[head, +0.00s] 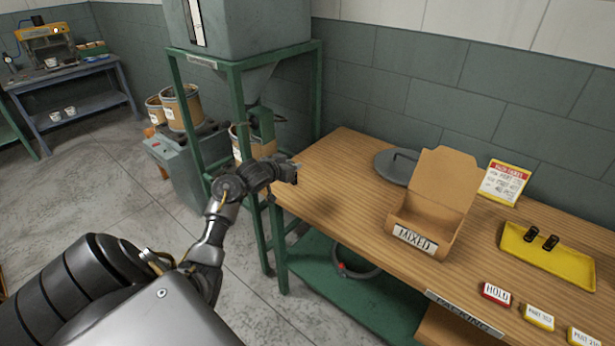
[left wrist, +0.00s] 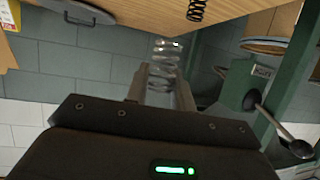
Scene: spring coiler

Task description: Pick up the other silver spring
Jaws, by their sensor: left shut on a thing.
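My left gripper (head: 292,172) is at the left end of the wooden bench in the head view. In the left wrist view its two fingers (left wrist: 164,88) are shut on a silver spring (left wrist: 166,58), which sticks out past the fingertips. The spring is too small to make out in the head view. A dark spring (left wrist: 196,10) shows against the wooden top in the left wrist view, apart from the held one. My right gripper is in neither view.
An open cardboard box (head: 430,203) labelled MIXED stands on the bench (head: 340,165). A yellow tray (head: 545,258) at the right holds two dark springs (head: 540,238). A grey round lid (head: 397,166) lies behind the box. A green hopper stand (head: 240,100) rises left of the bench.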

